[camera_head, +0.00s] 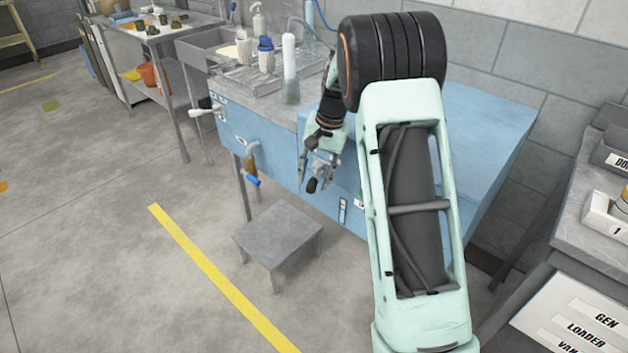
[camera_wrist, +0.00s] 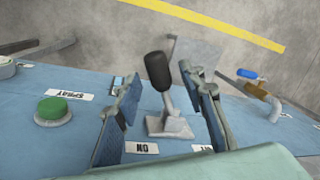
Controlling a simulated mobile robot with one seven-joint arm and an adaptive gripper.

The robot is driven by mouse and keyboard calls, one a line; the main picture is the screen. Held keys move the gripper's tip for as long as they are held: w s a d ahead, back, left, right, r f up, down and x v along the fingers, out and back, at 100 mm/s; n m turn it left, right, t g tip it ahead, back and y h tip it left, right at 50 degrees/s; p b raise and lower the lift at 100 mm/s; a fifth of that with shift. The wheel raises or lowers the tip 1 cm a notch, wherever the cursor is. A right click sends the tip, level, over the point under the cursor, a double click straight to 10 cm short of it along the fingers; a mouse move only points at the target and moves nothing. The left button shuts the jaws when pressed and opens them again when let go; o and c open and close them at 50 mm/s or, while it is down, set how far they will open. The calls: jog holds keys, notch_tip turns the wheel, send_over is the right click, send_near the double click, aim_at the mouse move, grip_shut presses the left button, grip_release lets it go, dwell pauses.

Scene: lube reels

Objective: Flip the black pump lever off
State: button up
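The black pump lever (camera_wrist: 158,70) has a dark knob on a metal stem, rising from a small metal base (camera_wrist: 172,127) on the blue panel. An upside-down ON label (camera_wrist: 142,148) sits beside the base. In the wrist view my gripper (camera_wrist: 160,84) is open, with one finger on each side of the lever and gaps showing on both sides. In the head view my gripper (camera_head: 319,170) is at the front of the blue cabinet (camera_head: 440,160), with the black knob (camera_head: 312,185) showing at its fingers. The lever's base is hidden there.
A green button (camera_wrist: 53,110) and a SPRAY label (camera_wrist: 70,95) are on the panel at left. A blue-handled tap (camera_head: 252,178) and a white-handled lever (camera_head: 203,112) project from the cabinet. A grey stool (camera_head: 277,235) stands below.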

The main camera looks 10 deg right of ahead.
jog(key=shift+f, duration=0.35)
jog(key=shift+c, duration=0.4)
grip_shut()
